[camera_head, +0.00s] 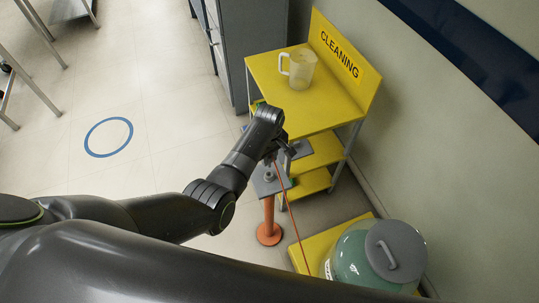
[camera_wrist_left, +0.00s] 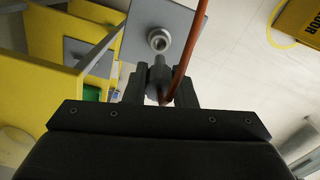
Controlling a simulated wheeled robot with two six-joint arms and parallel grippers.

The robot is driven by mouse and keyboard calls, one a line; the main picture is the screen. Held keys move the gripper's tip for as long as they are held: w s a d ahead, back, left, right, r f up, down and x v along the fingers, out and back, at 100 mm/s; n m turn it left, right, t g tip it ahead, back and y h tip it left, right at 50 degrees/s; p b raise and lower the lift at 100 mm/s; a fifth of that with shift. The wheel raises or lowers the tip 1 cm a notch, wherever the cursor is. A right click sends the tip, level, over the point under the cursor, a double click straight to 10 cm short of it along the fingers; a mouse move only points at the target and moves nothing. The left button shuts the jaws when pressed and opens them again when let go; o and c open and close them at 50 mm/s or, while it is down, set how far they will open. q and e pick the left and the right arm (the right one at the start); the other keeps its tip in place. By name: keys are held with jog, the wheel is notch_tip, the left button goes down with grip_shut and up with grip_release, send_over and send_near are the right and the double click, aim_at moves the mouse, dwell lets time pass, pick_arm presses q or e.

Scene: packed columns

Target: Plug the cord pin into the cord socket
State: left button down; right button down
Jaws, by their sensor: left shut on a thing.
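My left gripper (camera_head: 284,152) is shut on the grey cord pin, with its two fingers (camera_wrist_left: 160,82) on either side of it. The pin (camera_wrist_left: 158,73) shows in the left wrist view, with its narrow tip toward the cord socket. The socket (camera_wrist_left: 158,40) is a pale ring with a dark hole on a grey plate (camera_wrist_left: 135,38). The tip appears just below the ring; I cannot tell how large the gap is. An orange-red cord (camera_wrist_left: 185,50) runs from the pin and past the socket's right side. My right gripper is not in view.
The grey plate (camera_head: 262,187) tops an orange post (camera_head: 269,232). A yellow cleaning cart (camera_head: 275,80) with a clear jug (camera_head: 299,69) stands behind. A green container with a grey lid (camera_head: 396,250) sits at lower right, near the wall.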

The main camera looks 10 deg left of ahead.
aim_at(269, 164)
pick_arm(q)
notch_tip(269, 164, down, 3)
jog(key=shift+f+b, duration=0.1)
jog(key=shift+b, duration=0.85)
jog(key=shift+f+b, duration=0.4)
jog(key=shift+f, duration=0.2)
jog(key=shift+p, duration=0.55)
dwell(0.5)
jog(key=shift+f+b, duration=1.35)
jog(key=shift+f, duration=0.35)
jog(key=c, duration=1.1)
grip_release()
jog(key=shift+r, duration=0.1)
